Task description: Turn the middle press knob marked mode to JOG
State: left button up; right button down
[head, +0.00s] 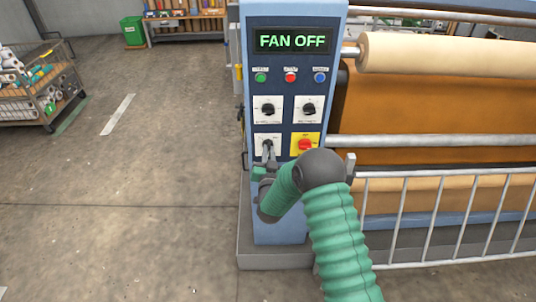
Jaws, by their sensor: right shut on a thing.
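The press control panel (256,190) is a blue-grey column with a lit display (293,41) reading FAN OFF. Two black knobs on white plates sit in the upper row, one on the left (268,109) and one on the right (309,109). Below them are a lower-left knob on a white plate (259,138) and a red knob (305,145) on a yellow plate. The small labels are too blurred to read, so I cannot tell which is marked mode. My right gripper (267,150) is shut on the lower-left knob and mostly hides it. My left gripper is out of view.
Green, red and blue buttons (291,77) sit above the knobs. Rollers (440,52) and a metal guard rail (440,172) stand right of the column. A wire cart (45,95) is far left. The floor left of the column is clear.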

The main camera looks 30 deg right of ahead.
jog(key=n+b, duration=0.1)
jog(key=n, duration=1)
jog(key=shift+w+a+r+n+b, duration=0.15)
jog(key=shift+w+n+b, duration=0.05)
jog(key=shift+n+b, duration=0.2)
dwell(0.3)
jog(key=c, duration=1.5)
grip_release()
jog(key=shift+a, duration=0.1)
jog(key=shift+s, duration=0.1)
jog(key=v, duration=1.6)
jog(key=shift+s+f+b, duration=0.2)
jog(key=shift+s+b, duration=0.15)
jog(key=shift+b, duration=0.1)
